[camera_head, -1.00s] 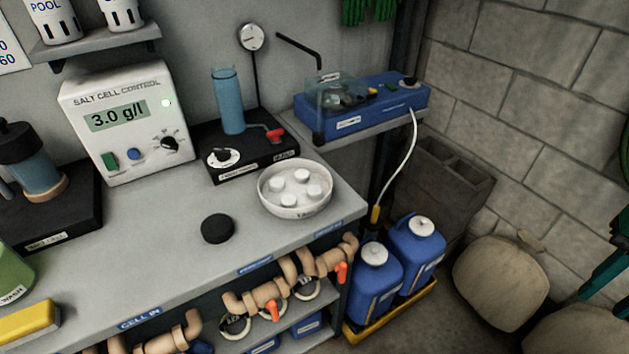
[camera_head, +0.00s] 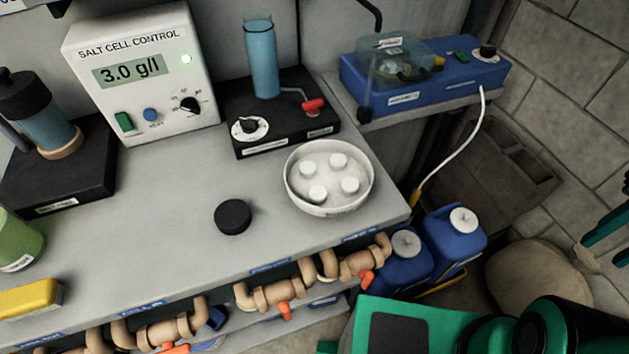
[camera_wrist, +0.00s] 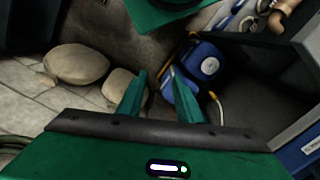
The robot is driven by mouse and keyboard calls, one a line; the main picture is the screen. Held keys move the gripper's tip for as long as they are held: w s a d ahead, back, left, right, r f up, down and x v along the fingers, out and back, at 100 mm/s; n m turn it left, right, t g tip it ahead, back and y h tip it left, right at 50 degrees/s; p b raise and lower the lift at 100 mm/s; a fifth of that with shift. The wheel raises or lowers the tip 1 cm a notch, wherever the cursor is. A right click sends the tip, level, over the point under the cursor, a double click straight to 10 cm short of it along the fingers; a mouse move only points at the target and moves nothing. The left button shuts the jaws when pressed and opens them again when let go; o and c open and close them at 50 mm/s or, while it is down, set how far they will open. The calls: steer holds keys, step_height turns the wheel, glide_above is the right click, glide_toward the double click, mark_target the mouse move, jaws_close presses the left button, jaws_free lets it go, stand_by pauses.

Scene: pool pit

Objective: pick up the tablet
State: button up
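Several round white tablets (camera_head: 338,160) lie apart inside a shallow white bowl (camera_head: 328,208) near the right end of the grey bench. Which tablet is meant, I cannot tell. My gripper (camera_wrist: 157,85) shows in the wrist view with its two green fingers apart and nothing between them. It points down over the floor area by the sacks and blue jugs, away from the bowl. In the head view, green finger-like parts show at the right edge, cut off by the frame. The bowl and tablets cannot be made out in the wrist view.
A black puck (camera_head: 233,217) sits left of the bowl on the bench (camera_head: 160,190). A black stand with a blue cylinder (camera_head: 262,60) is behind the bowl; a blue device (camera_head: 425,80) is behind right. Pipes (camera_head: 275,293) run below the front edge. Blue jugs (camera_head: 455,238) stand below right.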

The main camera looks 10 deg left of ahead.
steer(key=shift+w+a, duration=0.15)
steer(key=w+a+r+n, duration=0.3)
steer(key=w+a+n, duration=0.5)
steer(key=a, duration=0.1)
steer(key=n, duration=2.1)
glide_above(319, 192)
step_height(319, 192, down, 2)
steer(key=shift+s+f, duration=0.1)
steer(key=shift+f, duration=2.85)
